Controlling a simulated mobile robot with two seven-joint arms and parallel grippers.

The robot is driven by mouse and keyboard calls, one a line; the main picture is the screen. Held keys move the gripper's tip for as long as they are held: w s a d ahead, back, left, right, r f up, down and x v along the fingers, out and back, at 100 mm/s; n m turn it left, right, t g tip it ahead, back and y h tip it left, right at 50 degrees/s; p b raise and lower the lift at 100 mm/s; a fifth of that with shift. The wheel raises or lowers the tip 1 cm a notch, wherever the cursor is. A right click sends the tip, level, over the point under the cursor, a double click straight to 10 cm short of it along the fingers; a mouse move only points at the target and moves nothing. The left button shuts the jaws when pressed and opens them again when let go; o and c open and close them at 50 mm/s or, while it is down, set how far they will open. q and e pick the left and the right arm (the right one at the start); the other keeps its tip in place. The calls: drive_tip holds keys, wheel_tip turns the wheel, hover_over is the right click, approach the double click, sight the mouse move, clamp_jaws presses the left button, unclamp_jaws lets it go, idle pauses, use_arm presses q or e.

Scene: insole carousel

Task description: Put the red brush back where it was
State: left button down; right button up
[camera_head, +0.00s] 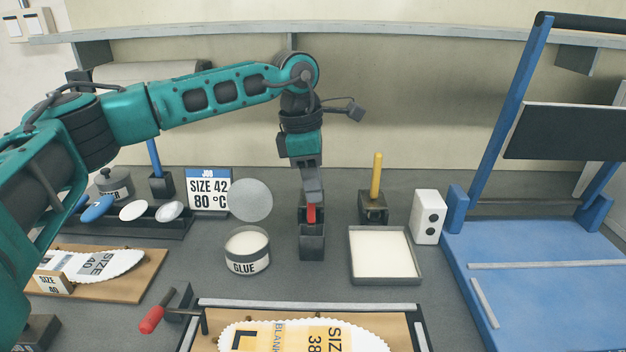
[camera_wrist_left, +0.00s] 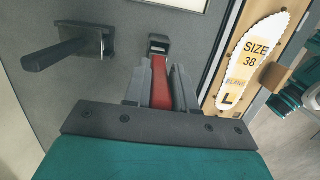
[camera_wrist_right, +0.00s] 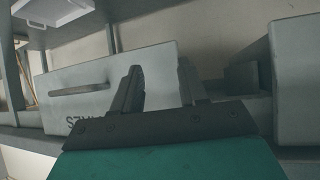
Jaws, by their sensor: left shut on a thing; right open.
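The red brush (camera_head: 311,214) is held upright in my left gripper (camera_head: 312,192), over a dark block-shaped holder (camera_head: 312,246) between the glue pot and the white tray. The brush's lower end is at the holder's top; I cannot tell how far inside it is. In the left wrist view the red brush (camera_wrist_left: 160,84) lies between the shut fingers (camera_wrist_left: 162,88), with a small dark holder (camera_wrist_left: 159,44) just past its end. My right gripper (camera_wrist_right: 160,88) shows only in the right wrist view, open and empty, in front of a grey box (camera_wrist_right: 85,88).
The glue pot (camera_head: 247,252) with its round lid (camera_head: 251,200) stands left of the holder. The white tray (camera_head: 384,256) and a yellow-handled tool in a stand (camera_head: 376,178) are to the right. A size 38 insole (camera_head: 300,337) lies in front.

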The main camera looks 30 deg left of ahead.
use_arm(q)
drive_tip(key=c, duration=0.9)
unclamp_jaws()
drive_tip(key=r, duration=0.4)
drive_tip(key=a+r+p, duration=0.1)
drive_tip(key=r, duration=0.8)
drive_tip(key=shift+s+a, duration=0.3)
drive_tip(key=shift+s, duration=0.1)
